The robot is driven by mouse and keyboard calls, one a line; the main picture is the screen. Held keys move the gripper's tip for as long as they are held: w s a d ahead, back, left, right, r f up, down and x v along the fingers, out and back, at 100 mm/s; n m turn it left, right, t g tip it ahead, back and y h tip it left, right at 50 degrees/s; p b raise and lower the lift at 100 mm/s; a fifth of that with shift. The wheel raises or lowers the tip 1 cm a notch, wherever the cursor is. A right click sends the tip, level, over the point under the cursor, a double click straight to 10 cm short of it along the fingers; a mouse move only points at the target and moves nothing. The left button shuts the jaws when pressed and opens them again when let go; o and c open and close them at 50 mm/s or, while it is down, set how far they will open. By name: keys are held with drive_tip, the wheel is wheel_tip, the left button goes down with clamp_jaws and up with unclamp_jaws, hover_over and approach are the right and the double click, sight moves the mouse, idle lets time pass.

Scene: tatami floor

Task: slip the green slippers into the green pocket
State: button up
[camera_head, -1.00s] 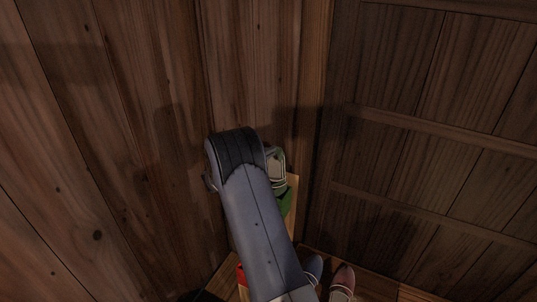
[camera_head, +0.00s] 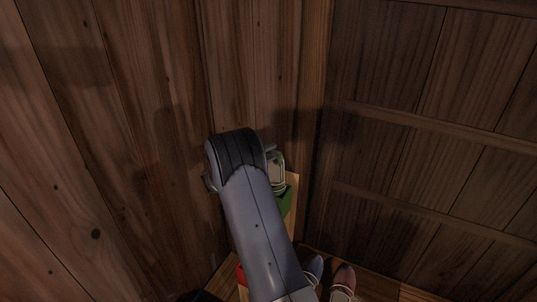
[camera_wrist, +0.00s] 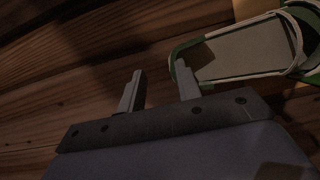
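The green slippers (camera_head: 278,171) stand with their light soles showing, just above the green pocket (camera_head: 285,204) on a wooden rack. Their lower end meets the pocket's top; how deep they sit in it I cannot tell. In the wrist view the green-edged slipper (camera_wrist: 240,52) lies at the upper right. My gripper (camera_wrist: 158,88) is open, with a clear gap between its two fingers. The right finger overlaps the slipper's near end in the picture; whether it touches I cannot tell. In the head view my arm hides most of my gripper and the rack's left part.
A red pocket (camera_head: 241,274) shows lower on the rack, left of my arm. A blue slipper (camera_head: 314,267) and a red slipper (camera_head: 343,279) are at the bottom. Plank walls meet in a corner close behind the rack.

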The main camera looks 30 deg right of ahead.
drive_tip(key=s+a+b, duration=0.1)
drive_tip(key=a, duration=0.9)
drive_tip(key=shift+s+a, duration=0.25)
drive_tip(key=shift+a, duration=0.15)
drive_tip(key=w+d+p, duration=0.1)
drive_tip(key=d, duration=0.9)
drive_tip(key=shift+w, duration=0.2)
